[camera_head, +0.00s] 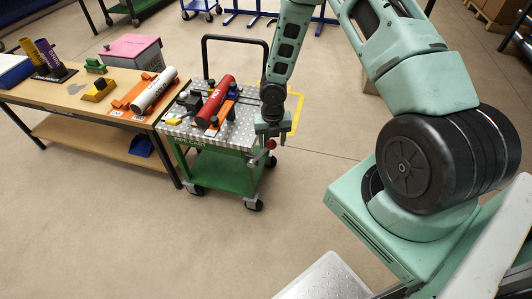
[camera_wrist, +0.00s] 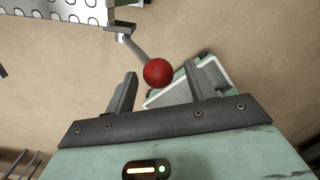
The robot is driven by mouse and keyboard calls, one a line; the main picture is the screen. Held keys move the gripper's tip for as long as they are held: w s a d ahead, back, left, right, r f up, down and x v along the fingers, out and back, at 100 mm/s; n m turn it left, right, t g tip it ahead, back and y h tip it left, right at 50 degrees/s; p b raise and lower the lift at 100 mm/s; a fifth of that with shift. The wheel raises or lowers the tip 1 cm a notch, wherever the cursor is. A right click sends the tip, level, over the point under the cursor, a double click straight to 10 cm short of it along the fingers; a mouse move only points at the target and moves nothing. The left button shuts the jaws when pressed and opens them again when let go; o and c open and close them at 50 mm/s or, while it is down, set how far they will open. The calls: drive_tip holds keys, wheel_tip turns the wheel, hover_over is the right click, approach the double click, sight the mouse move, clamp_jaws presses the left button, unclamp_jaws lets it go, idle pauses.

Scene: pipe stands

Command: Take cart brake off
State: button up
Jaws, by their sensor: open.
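The green cart (camera_head: 222,168) with a metal tread-plate top stands beside the wooden workbench. A brake lever with a red ball knob (camera_head: 271,144) sticks out at its near right corner. In the wrist view the red knob (camera_wrist: 158,72) sits on a grey rod that runs up to the cart's edge. My gripper (camera_head: 270,130) is at that corner, close to the knob. In the wrist view its two fingers (camera_wrist: 160,85) are apart, with the knob seen between them near the fingertips. I cannot tell whether either finger touches the knob.
A red cylinder (camera_head: 215,99) lies on the cart top, and a black push handle (camera_head: 235,39) rises behind. The floor in front of the cart is clear.

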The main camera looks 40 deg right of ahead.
drive_tip(key=c, duration=0.6)
drive_tip(key=shift+w+a+r+p, duration=0.3)
drive_tip(key=shift+w+r+p, duration=0.1)
drive_tip(key=shift+p, duration=0.3)
drive_tip(key=shift+f, duration=0.15)
drive_tip(key=o, duration=0.6)
drive_tip(key=shift+w, duration=0.1)
